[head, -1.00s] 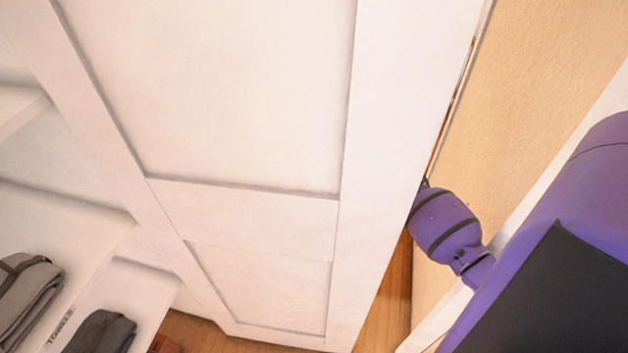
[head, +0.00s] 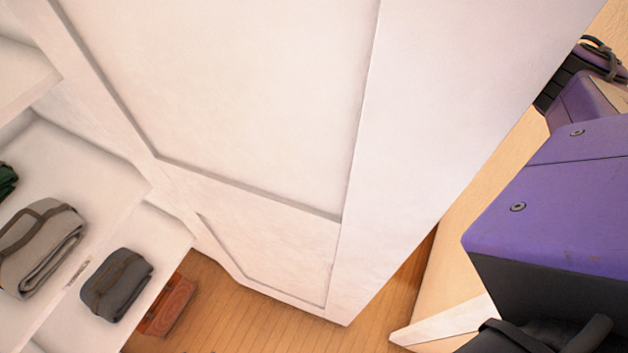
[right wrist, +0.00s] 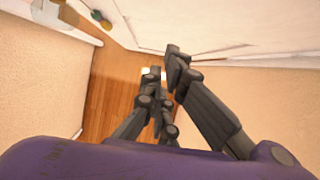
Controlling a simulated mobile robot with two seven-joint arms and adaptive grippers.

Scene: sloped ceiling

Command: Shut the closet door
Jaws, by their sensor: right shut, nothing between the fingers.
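The closet door (head: 230,90), a white panelled door, stands open and fills the middle of the head view. Its free edge (head: 440,170) faces right, and the closet's shelves show to its left. My right arm is at the right of the head view, beyond that edge, with its gripper out of sight there. In the right wrist view my right gripper (right wrist: 163,65) is shut and empty, its fingers pointing away over the wooden floor. A white surface above it may be the door; I cannot tell whether they touch. My left gripper is not in view.
White shelves (head: 90,190) at the left hold folded grey cloths (head: 40,250), (head: 117,284). A reddish-brown box (head: 168,305) is on the wooden floor (head: 240,310). A beige wall with a white baseboard (head: 445,322) is close on the right.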

